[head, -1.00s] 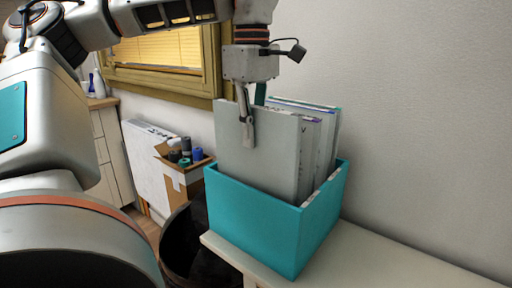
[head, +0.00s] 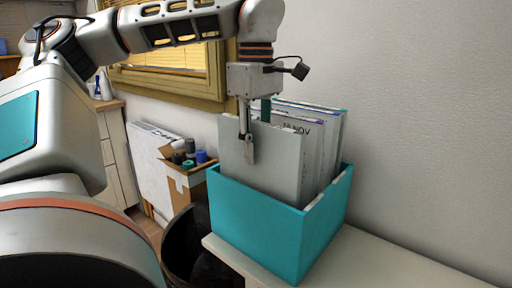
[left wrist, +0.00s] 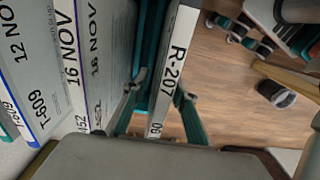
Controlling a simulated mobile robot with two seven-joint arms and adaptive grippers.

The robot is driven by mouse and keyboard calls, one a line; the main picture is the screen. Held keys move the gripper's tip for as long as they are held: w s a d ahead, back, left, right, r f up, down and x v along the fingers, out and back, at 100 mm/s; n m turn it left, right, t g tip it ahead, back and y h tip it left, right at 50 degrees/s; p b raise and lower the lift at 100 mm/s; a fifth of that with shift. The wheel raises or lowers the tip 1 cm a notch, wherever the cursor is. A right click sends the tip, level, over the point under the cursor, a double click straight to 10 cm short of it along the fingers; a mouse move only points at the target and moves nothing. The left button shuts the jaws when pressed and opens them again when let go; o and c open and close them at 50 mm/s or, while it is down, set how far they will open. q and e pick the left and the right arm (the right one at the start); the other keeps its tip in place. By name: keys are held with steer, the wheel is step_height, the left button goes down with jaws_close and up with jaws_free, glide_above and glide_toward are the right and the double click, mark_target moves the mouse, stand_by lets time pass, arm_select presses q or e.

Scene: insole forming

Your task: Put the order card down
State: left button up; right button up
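The order card (head: 262,163) is a large pale grey panel standing in the front of a teal box (head: 255,222), its lower part hidden by the box wall. In the left wrist view its edge (left wrist: 174,65) carries the label R-207. My left gripper (head: 256,135) points down over its top edge. One finger is on the near face side and the other behind it. In the left wrist view the fingers (left wrist: 162,84) straddle the card, with a small gap on the left side, so the gripper looks open. My right gripper is not in view.
Several other cards (head: 328,145) with date labels stand behind in the box. The box stands on a pale shelf (head: 365,255) along the wall. A dark bin (head: 186,245) and a carton with rolls (head: 181,190) are to the left.

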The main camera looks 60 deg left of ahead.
mark_target(255, 121)
arm_select(q)
step_height(255, 121, up, 6)
steer(key=shift+s+r+p, duration=0.1)
steer(key=shift+p, duration=0.8)
step_height(255, 121, up, 5)
steer(key=shift+r+p, duration=0.1)
steer(key=shift+p, duration=0.65)
steer(key=shift+r, duration=0.4)
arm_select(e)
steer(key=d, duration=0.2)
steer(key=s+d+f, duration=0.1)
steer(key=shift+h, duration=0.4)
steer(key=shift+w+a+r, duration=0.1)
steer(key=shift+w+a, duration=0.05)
arm_select(q)
steer(key=shift+f, duration=0.1)
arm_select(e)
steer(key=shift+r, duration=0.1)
